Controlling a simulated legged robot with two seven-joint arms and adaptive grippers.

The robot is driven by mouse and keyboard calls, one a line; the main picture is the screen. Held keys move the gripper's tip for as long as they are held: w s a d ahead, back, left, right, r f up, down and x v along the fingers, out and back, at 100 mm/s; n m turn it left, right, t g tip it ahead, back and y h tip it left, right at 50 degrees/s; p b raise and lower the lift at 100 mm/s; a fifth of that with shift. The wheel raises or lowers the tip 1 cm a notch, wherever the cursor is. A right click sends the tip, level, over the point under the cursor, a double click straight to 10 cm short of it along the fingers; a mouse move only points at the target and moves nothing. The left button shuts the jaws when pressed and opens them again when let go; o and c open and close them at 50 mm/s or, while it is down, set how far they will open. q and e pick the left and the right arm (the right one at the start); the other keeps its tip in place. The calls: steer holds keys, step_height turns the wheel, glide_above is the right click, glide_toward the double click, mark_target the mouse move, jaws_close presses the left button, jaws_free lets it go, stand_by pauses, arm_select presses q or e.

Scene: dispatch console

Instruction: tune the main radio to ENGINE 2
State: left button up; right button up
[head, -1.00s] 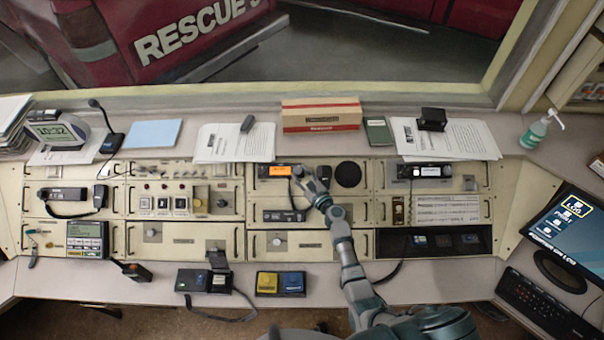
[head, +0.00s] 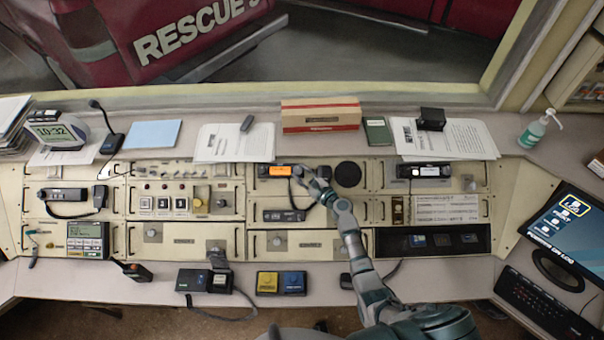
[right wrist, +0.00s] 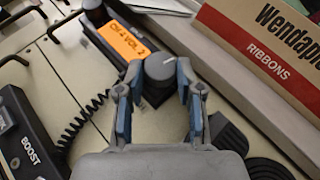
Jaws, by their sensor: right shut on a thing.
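The main radio (head: 272,171) is a dark unit with a lit orange display in the upper middle of the console. In the right wrist view the orange display (right wrist: 124,46) reads "CH 4 VOL 2". Beside it is a round grey knob (right wrist: 161,66) with a white pointer line. My right gripper (head: 305,174) is at the radio's right end. In the right wrist view its blue-padded fingers (right wrist: 156,84) are shut on the knob, one on each side. In the head view the gripper hides the knob. My left gripper is not in view.
A ribbon box (head: 320,115) stands just behind the radio. A round black speaker (head: 348,174) is right of my gripper. A coiled cord (right wrist: 83,118) and a unit marked BOOST (right wrist: 28,145) lie close by. A monitor (head: 562,220) stands at the right.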

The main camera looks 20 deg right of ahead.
steer(key=n+g+y, duration=0.1)
steer(key=n, duration=0.1)
steer(key=r+n+g+y, duration=0.1)
steer(key=shift+w+d+n+g+y, duration=0.15)
steer(key=shift+w+n+g+y, duration=0.15)
steer(key=shift+w+n+g+y+b, duration=0.1)
steer(key=shift+n+g+y+b, duration=0.4)
steer(key=shift+n+g, duration=0.6)
steer(key=shift+r, duration=0.1)
steer(key=o, duration=0.9)
steer(key=shift+o, duration=1.3)
steer(key=shift+a, duration=0.2)
